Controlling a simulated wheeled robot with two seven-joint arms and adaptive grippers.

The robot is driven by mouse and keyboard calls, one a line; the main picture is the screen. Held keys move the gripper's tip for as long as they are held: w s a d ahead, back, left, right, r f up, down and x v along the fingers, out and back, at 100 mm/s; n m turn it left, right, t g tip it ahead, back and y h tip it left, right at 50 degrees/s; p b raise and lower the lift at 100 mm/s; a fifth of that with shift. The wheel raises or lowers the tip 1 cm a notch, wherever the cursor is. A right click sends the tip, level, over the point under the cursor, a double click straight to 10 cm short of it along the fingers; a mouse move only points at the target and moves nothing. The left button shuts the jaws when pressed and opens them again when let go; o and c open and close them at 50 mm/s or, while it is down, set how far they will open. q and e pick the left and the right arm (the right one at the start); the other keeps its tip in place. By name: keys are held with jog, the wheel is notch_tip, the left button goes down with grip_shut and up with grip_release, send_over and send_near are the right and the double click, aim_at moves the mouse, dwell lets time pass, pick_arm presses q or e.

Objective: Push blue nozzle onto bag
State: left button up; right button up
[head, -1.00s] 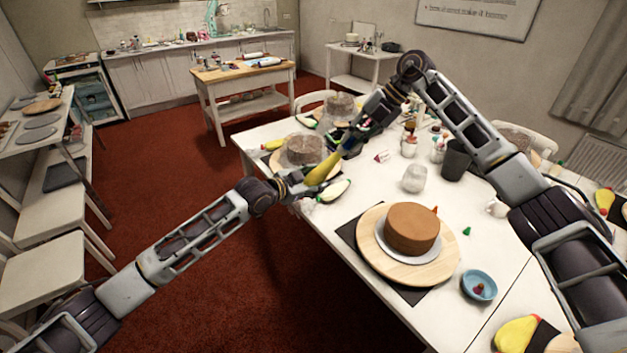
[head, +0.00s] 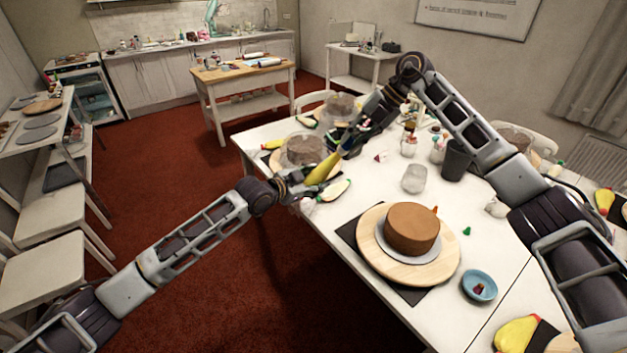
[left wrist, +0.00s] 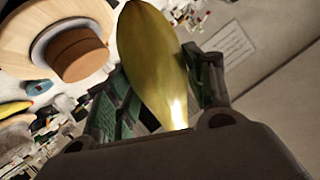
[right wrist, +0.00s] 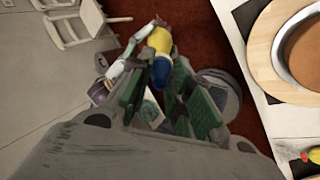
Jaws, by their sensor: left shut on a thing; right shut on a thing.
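My left gripper (head: 305,186) is shut on a yellow piping bag (head: 323,169), which points up and right toward my right gripper. The bag fills the middle of the left wrist view (left wrist: 155,65) between the green finger pads. My right gripper (head: 345,142) is shut on the blue nozzle (right wrist: 161,73), which shows between its fingers in the right wrist view. There the yellow bag (right wrist: 159,40) lies directly behind the nozzle, in line with it. I cannot tell whether the nozzle is seated on the bag or only touches it. In the head view the nozzle is hidden.
Both grippers are above the near left edge of the white table (head: 350,215). A brown cake (head: 411,228) stands on a wooden turntable (head: 375,268) to the right. A blue bowl (head: 479,285), a small green nozzle (head: 466,231) and a dark cup (head: 455,160) are also there.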

jog(key=o, duration=0.9)
jog(key=shift+o, duration=0.2)
jog(key=v, duration=1.1)
jog(key=shift+d+r, duration=0.25)
jog(key=shift+r, duration=0.1)
